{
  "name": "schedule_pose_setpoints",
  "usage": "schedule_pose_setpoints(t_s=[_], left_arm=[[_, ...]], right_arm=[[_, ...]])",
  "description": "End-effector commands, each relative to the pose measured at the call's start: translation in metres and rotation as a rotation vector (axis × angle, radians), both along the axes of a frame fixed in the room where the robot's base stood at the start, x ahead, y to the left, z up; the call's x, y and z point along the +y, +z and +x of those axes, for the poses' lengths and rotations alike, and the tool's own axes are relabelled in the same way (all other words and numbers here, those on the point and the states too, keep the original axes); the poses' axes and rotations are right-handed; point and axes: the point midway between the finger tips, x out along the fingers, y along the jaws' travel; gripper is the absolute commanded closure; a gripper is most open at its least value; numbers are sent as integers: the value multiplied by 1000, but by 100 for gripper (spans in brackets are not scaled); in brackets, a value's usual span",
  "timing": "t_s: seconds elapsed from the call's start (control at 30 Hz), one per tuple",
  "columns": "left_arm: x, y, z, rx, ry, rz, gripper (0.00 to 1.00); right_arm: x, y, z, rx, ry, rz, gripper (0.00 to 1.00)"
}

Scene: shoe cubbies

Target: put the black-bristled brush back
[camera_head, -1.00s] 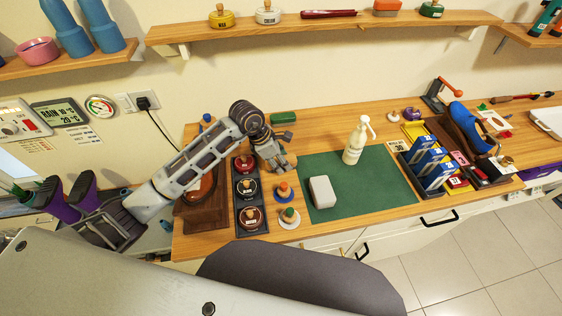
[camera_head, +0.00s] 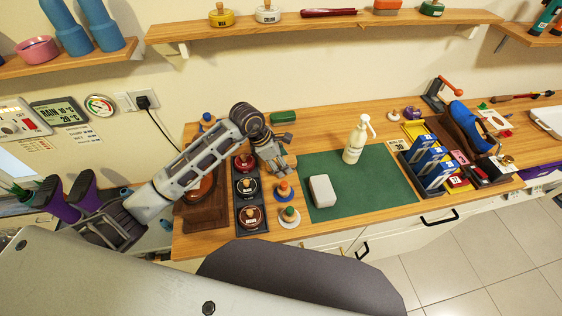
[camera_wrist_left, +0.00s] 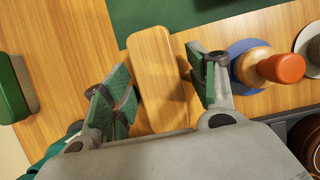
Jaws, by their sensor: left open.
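A wooden block (camera_wrist_left: 157,75), seen from above in the left wrist view, looks like a brush back. Its underside is hidden, so I cannot see bristle colour. My left gripper (camera_head: 283,166) is open, its green-padded fingers (camera_wrist_left: 163,82) standing on either side of the block with gaps. In the head view my gripper hides the block. My right gripper is not in view.
An orange-knobbed dauber on a blue disc (camera_wrist_left: 270,66) stands close beside the right finger. A tray of round tins (camera_head: 237,190) lies to the left. A green mat (camera_head: 385,182) holds a pale block (camera_head: 322,191) and a pump bottle (camera_head: 356,143). A green block (camera_head: 283,118) lies behind.

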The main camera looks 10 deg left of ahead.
Motion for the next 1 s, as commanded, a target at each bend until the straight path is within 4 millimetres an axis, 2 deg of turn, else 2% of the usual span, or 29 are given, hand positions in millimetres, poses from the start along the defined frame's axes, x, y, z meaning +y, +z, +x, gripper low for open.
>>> schedule_pose_setpoints(t_s=[0.37, 0.57, 1.0], left_arm=[[2, 8, 0, -2, 0, 1, 42], [11, 29, -4, -4, 1, 2, 42], [35, 88, -15, -2, 0, 2, 42]], right_arm=[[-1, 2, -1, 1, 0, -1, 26], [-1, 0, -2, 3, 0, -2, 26], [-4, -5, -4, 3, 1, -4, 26]])
